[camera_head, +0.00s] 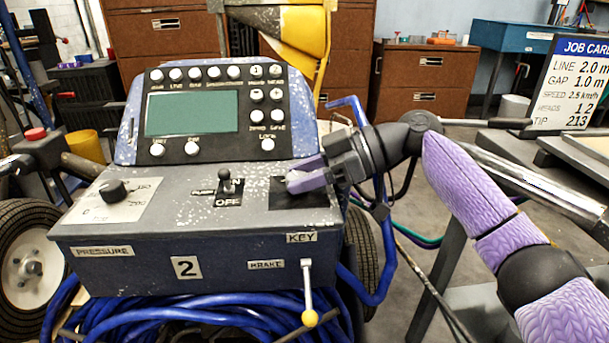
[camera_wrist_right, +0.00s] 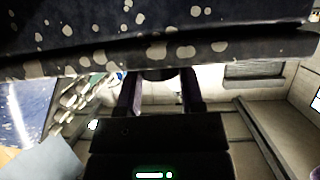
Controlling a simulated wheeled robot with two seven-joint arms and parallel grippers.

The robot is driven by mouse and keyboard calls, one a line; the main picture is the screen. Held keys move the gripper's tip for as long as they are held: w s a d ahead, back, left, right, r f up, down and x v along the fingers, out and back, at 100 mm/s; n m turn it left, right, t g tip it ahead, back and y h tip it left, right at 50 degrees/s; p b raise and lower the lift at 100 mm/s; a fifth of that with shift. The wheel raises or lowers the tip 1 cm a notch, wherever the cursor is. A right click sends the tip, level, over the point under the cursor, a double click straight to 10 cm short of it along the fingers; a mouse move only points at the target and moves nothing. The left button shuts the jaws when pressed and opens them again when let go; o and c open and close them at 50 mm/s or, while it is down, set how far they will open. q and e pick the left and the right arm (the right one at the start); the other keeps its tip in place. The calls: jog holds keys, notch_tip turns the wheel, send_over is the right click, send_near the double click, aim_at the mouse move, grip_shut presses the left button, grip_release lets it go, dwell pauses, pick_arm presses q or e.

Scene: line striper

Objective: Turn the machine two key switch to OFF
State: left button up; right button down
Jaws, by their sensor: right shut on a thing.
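Machine two carries a white "2" plate (camera_head: 186,268) on the front of its grey control box. The key switch sits on a black plate (camera_head: 292,202) at the right of the box top, above the KEY label (camera_head: 302,238). My right gripper (camera_head: 300,181) reaches in from the right and is shut on the key, which its purple fingers mostly hide. In the wrist view the two fingers (camera_wrist_right: 160,88) stand on either side of a dark piece. The key's angle and the OFF mark for it cannot be made out. My left gripper is not in view.
A toggle switch (camera_head: 229,182) with an OFF label stands left of the key plate, and a pressure knob (camera_head: 113,191) further left. The screen panel (camera_head: 192,113) rises behind. A brake lever with a yellow knob (camera_head: 309,316) hangs in front. Blue hoses lie below.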

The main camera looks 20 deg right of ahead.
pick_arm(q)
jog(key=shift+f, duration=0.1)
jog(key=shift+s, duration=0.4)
pick_arm(e)
jog(key=shift+n+g, duration=0.3)
jog(key=shift+n, duration=0.1)
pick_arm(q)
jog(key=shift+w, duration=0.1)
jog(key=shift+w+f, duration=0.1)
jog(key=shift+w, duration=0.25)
pick_arm(e)
jog(key=shift+y, duration=0.3)
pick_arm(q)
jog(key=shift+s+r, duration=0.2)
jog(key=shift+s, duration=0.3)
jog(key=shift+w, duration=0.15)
pick_arm(e)
jog(key=c, duration=0.5)
grip_release()
jog(key=shift+c, duration=0.2)
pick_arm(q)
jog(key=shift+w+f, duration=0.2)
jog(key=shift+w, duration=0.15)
pick_arm(e)
jog(key=o, duration=0.3)
